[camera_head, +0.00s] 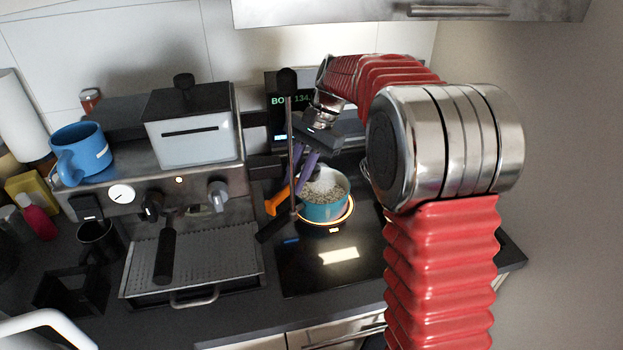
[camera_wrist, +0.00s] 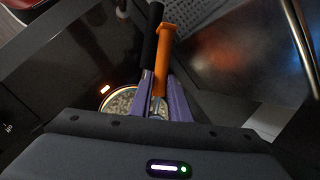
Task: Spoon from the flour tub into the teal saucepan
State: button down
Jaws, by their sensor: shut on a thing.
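The teal saucepan (camera_head: 323,212) stands on a glowing ring of the black hob, with pale, grainy contents. Its black handle (camera_head: 272,231) points to the front left. My gripper (camera_head: 304,178), with purple fingers, is over the pan's left side, shut on an orange-handled utensil, seemingly the spoon (camera_head: 278,202). In the wrist view the orange handle (camera_wrist: 162,62) sticks out between the fingers, beside the black pan handle (camera_wrist: 150,38). The spoon's bowl is hidden, so I cannot tell whether it carries anything. Part of the saucepan (camera_wrist: 107,100) shows behind the fingers. I cannot make out the flour tub.
An espresso machine (camera_head: 195,255) stands left of the hob, with a blue mug (camera_head: 78,152) and a white-fronted box (camera_head: 193,138) on top. A thin upright rod (camera_head: 290,140) stands close by my gripper. A cabinet (camera_head: 400,10) hangs above. The hob's front is clear.

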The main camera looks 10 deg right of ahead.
jog(key=shift+r, duration=1.2)
jog(key=shift+d, duration=0.1)
